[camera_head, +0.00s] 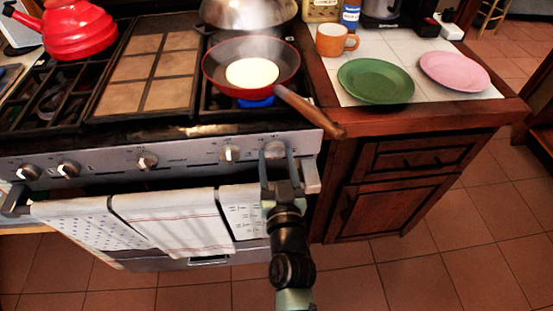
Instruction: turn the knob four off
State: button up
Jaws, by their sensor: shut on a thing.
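My gripper (277,158) is at the stove front, shut on the rightmost knob (274,149), which shows between its two fingers. The fingers partly hide this knob. Several other silver knobs run along the grey front panel: one just left (229,153), one in the middle (147,161), and two at the far left (68,169) and (29,172). A red pan (222,82) with a pale round food (252,73) stands on the right front burner. A blue flame (256,102) shows under the pan, and vapour rises above it.
The pan's wooden handle (318,117) juts over the counter edge, above and right of my gripper. Towels (175,222) hang on the oven rail below. A red kettle (76,30), green plate (376,80), pink plate (454,71) and orange mug (335,40) stand farther back. Floor at right is clear.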

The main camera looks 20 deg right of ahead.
jog(key=m, duration=0.8)
jog(key=shift+m, duration=0.3)
jog(key=m, duration=0.4)
jog(key=shift+m+p, duration=0.3)
jog(key=shift+p, duration=0.05)
jog(key=shift+m, duration=1.8)
jog(key=o, duration=1.4)
jog(key=shift+c, duration=0.2)
jog(key=shift+s, duration=0.1)
jog(key=b+v, duration=0.1)
jog(key=v, duration=1.1)
jog(key=shift+s+a, duration=0.2)
jog(key=shift+s, duration=0.2)
